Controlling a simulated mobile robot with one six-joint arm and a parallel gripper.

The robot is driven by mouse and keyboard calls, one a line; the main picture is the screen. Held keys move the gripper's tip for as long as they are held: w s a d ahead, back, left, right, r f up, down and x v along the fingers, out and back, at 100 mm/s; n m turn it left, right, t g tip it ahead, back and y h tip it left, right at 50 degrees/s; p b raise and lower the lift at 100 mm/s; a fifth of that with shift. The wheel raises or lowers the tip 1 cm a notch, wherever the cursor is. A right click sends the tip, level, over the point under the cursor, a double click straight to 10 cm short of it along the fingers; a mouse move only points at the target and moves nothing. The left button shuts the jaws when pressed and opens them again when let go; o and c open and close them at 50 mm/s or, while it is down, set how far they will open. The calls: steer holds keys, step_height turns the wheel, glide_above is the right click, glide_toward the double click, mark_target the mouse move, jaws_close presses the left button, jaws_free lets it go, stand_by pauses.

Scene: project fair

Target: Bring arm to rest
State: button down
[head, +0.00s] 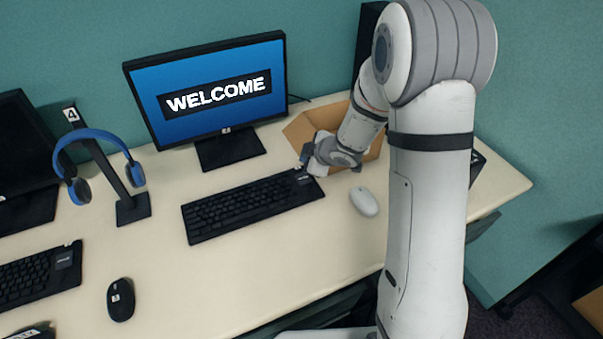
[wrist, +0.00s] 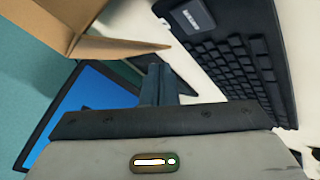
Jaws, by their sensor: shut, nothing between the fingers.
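My arm is extended over the desk in the head view. My gripper (head: 305,158) is just above the far right end of the black keyboard (head: 245,207), between the monitor and an open cardboard box (head: 302,128). In the wrist view my gripper (wrist: 155,72) is shut with nothing between its fingers. The keyboard (wrist: 235,60) is to its right there, and the box (wrist: 105,40) is at the upper left. Whether the fingertips touch anything is not clear.
A monitor (head: 215,90) reading WELCOME stands behind the keyboard. A white mouse (head: 364,201) lies right of it. Blue headphones (head: 78,190) hang on a stand at left, near a black mouse (head: 120,299). The desk (head: 250,275) is clear in front of the keyboard.

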steer(key=shift+w, duration=0.1)
stand_by(0.7)
steer(key=s+d+r+m+h+p, duration=0.2)
steer(key=s+d+r+m+h, duration=0.5)
steer(key=d+r, duration=0.45)
steer(key=s+r+m+g+y, duration=0.1)
steer(key=s+r+m+g, duration=0.1)
steer(key=s, duration=0.9)
steer(key=s+r+m+g+p, duration=0.1)
steer(key=s+r+m+g, duration=0.2)
steer(key=s, duration=0.8)
step_height(320, 180, up, 2)
steer(key=m, duration=0.3)
steer(key=shift+s+a+m+y, duration=0.2)
steer(key=shift+s+m+y, duration=0.1)
steer(key=shift+m+y, duration=0.1)
steer(key=shift+r, duration=0.1)
